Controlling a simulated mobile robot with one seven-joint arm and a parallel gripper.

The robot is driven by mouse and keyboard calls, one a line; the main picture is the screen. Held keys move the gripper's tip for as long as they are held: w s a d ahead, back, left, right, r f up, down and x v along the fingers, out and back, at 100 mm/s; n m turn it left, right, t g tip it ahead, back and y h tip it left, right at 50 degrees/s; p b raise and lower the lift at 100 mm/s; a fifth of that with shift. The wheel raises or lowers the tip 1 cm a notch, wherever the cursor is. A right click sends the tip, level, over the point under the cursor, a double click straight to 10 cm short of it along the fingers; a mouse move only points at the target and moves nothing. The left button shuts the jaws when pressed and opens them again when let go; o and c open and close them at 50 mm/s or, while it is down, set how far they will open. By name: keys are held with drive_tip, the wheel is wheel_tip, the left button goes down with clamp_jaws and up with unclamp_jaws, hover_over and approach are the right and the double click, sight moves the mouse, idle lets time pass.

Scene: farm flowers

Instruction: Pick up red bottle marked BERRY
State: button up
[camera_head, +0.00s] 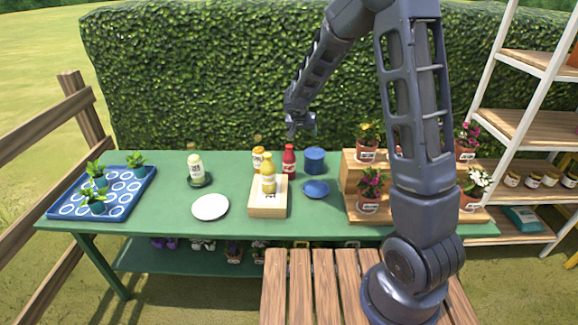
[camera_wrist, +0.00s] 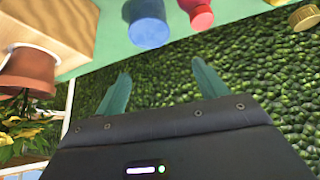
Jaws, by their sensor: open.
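In the wrist view part of the red bottle (camera_wrist: 199,14) shows at the top edge, right of a blue canister (camera_wrist: 147,24). My gripper (camera_head: 300,125) hangs above the back of the table, over and a little right of the red bottle. In the wrist view my gripper's fingers (camera_wrist: 160,88) are spread apart with nothing between them.
Close to the red bottle are the blue canister (camera_head: 314,160), a blue plate (camera_head: 316,188) and a yellow-lidded bottle (camera_head: 258,158). A white plate (camera_head: 210,207) and white bottle (camera_head: 195,166) are left. Potted flowers (camera_head: 371,183) stand right. A hedge (camera_head: 200,80) rises behind.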

drive_tip(key=y, duration=0.1)
hover_over(290, 152)
drive_tip(key=s+a, duration=0.1)
drive_tip(key=s, duration=0.1)
drive_tip(key=f, duration=0.7)
drive_tip(key=shift+w+f, duration=0.1)
drive_tip(key=shift+w, duration=0.15)
drive_tip(key=shift+x, duration=3.75)
drive_tip(key=shift+c, duration=0.4)
